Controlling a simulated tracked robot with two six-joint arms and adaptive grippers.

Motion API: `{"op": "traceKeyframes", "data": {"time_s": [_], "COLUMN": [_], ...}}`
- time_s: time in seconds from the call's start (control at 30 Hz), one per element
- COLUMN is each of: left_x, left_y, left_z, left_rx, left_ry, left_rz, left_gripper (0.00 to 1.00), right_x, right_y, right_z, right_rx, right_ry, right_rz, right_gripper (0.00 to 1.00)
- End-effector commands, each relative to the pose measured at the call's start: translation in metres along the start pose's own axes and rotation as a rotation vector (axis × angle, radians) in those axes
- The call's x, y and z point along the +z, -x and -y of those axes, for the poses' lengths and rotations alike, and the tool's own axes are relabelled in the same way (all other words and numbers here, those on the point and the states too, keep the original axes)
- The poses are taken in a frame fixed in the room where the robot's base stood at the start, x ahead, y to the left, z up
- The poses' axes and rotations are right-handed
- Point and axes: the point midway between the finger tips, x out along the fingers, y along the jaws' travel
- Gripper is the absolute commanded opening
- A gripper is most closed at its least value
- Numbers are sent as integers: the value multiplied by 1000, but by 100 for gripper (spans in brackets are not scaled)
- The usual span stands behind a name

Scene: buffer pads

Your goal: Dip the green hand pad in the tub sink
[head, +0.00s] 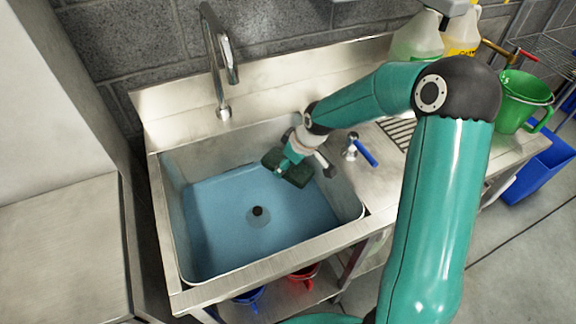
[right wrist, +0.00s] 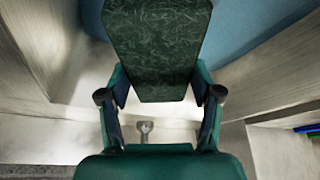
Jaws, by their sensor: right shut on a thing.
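The dark green hand pad (head: 297,175) is in my right gripper (head: 304,165), over the right part of the tub sink. The sink (head: 175,225) is a steel basin with blue water (head: 225,205) in it and a dark drain at the bottom. In the right wrist view the pad (right wrist: 157,45) lies between the two fingers of the gripper (right wrist: 160,100), which are shut on it. The pad looks to be at or above the water; I cannot tell whether it touches. My left gripper is not in view.
A tall faucet (head: 221,60) stands behind the sink. A green bucket (head: 522,100) and bottles (head: 418,38) stand further right and back. A red bucket (head: 303,276) is under the sink.

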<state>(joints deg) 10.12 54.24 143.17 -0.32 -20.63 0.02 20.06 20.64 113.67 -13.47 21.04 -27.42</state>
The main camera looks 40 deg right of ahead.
Motion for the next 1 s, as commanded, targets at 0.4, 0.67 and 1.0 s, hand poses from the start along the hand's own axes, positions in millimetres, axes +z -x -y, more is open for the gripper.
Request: {"op": "traceKeyframes", "data": {"time_s": [0.4,0.67,1.0], "left_x": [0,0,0], "left_y": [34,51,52], "left_z": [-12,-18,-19], "left_rx": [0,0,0], "left_ry": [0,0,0], "left_rz": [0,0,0], "left_gripper": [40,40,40], "right_x": [-22,-32,-34], "right_y": [51,77,81], "right_z": [0,0,0], "right_rx": [1,1,0], "right_ry": [2,1,0], "right_rz": [-1,-1,-1], "right_gripper": [38,38,38]}}
